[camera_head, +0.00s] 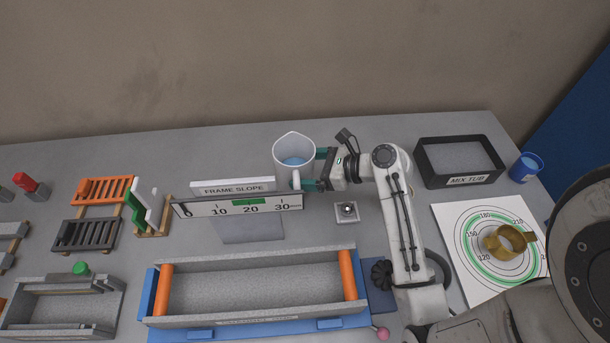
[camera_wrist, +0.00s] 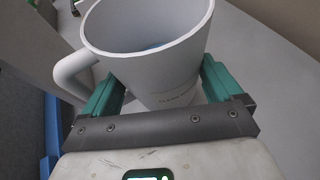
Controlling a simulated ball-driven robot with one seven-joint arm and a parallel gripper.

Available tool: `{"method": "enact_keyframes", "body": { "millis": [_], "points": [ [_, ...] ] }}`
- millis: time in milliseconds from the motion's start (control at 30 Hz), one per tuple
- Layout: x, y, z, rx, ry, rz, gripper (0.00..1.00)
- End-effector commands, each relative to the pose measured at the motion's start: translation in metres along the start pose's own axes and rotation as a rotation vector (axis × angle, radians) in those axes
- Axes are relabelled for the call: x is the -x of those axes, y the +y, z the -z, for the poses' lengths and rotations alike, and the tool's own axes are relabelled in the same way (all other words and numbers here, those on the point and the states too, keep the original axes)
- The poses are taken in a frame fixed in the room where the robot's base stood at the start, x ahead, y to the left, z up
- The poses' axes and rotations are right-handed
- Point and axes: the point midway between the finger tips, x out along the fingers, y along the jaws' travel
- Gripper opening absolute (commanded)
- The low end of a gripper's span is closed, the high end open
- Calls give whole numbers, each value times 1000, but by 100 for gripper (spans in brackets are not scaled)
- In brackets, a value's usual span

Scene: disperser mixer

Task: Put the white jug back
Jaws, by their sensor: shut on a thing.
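The white jug (camera_head: 294,151) is upright at the back middle of the bench, with blue liquid inside. In the wrist view the jug (camera_wrist: 150,60) fills the upper middle, its handle on the left. My gripper (camera_head: 318,168) comes from the right and is shut on the jug. In the wrist view the teal fingers of my gripper (camera_wrist: 160,92) press on either side of the jug's body. I cannot tell whether the jug's base touches the bench, since the fingers and the scale board hide part of it.
The frame slope scale board (camera_head: 240,204) stands just left of and in front of the jug. A black mix tub (camera_head: 458,182), a blue cup (camera_head: 526,168) and a dial sheet (camera_head: 448,232) are on the right. A long trough (camera_head: 255,315) lies in front. The bench behind is clear.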

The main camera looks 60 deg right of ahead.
Motion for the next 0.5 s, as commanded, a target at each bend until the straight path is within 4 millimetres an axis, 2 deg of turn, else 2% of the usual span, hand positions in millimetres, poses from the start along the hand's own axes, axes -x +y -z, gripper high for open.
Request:
{"method": "enact_keyframes", "body": {
  "millis": [133,333,500],
  "points": [
    [-10,-4,5,1,-1,1,44],
    [-18,-4,29,-1,1,3,44],
    [-20,-4,33,2,-1,2,44]
  ]
}}
